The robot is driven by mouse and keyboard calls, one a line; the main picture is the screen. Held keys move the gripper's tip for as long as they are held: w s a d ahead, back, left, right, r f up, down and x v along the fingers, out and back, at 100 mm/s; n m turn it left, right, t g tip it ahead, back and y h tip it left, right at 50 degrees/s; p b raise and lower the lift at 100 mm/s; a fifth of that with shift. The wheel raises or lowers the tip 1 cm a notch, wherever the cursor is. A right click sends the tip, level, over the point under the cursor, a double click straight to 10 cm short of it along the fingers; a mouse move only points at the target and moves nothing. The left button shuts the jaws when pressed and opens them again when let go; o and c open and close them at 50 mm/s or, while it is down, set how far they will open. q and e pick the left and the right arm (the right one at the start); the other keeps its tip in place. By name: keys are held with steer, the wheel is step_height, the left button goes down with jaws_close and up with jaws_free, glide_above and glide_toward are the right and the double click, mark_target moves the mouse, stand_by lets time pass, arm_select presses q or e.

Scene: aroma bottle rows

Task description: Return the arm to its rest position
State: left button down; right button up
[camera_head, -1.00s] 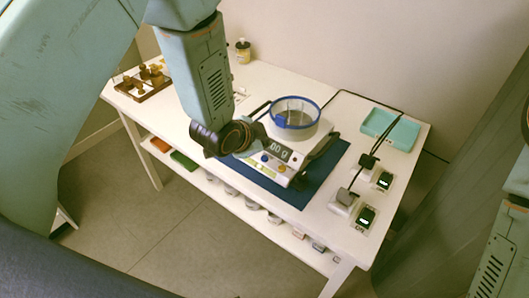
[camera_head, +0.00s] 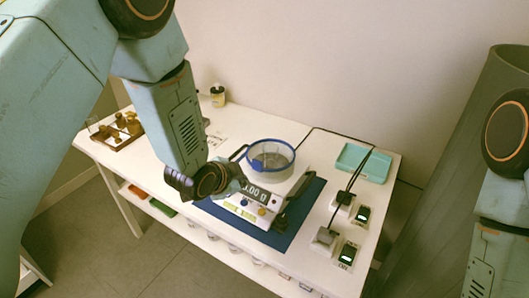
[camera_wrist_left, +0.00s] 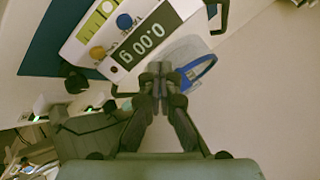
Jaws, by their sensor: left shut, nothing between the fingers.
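My left arm reaches in from the left in the head view. Its gripper (camera_head: 236,180) is beside the scale's upper left, partly hidden behind the wrist. In the left wrist view, the gripper's fingertips (camera_wrist_left: 160,72) meet, with nothing between them. They appear over the clear bowl's area, just past the scale's display. My right arm (camera_head: 500,215) shows at the right edge; its gripper is out of view.
The white scale (camera_head: 248,208) reads 0.00 g and stands on a blue mat (camera_head: 309,203). A blue-rimmed clear bowl (camera_head: 270,160) sits on it. A teal tray (camera_head: 365,162), plugged devices, a wooden tray (camera_head: 112,140) and a small bottle (camera_head: 217,95) share the white table.

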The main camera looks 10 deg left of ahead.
arm_select(q)
steer(key=shift+n, duration=0.3)
steer(key=s+f+n, duration=0.1)
steer(key=s+a+f+n+g, duration=0.1)
steer(key=s+n, duration=0.1)
steer(key=s+f+n, duration=0.1)
steer(key=s, duration=0.1)
steer(key=shift+s+a+f+y, duration=0.25)
steer(key=shift+a+f+y, duration=0.1)
steer(key=shift+a+y, duration=0.05)
steer(key=s+a+f+n+g+b, duration=0.1)
steer(key=s+f, duration=0.4)
steer(key=s, duration=0.5)
steer(key=s+a+f+n+g+y+b, duration=0.1)
steer(key=s+f+n+g, duration=0.3)
steer(key=s, duration=0.7)
steer(key=s+a+f+n+g+b, duration=0.1)
steer(key=s+a+f+n+g, duration=0.1)
steer(key=s+f, duration=0.4)
steer(key=s+g, duration=0.1)
steer(key=s, duration=0.3)
steer(key=shift+s+a+f+n+b, duration=0.15)
steer(key=shift+s+a+n+b, duration=0.15)
steer(key=shift+s+b, duration=0.1)
steer(key=shift+s, duration=0.1)
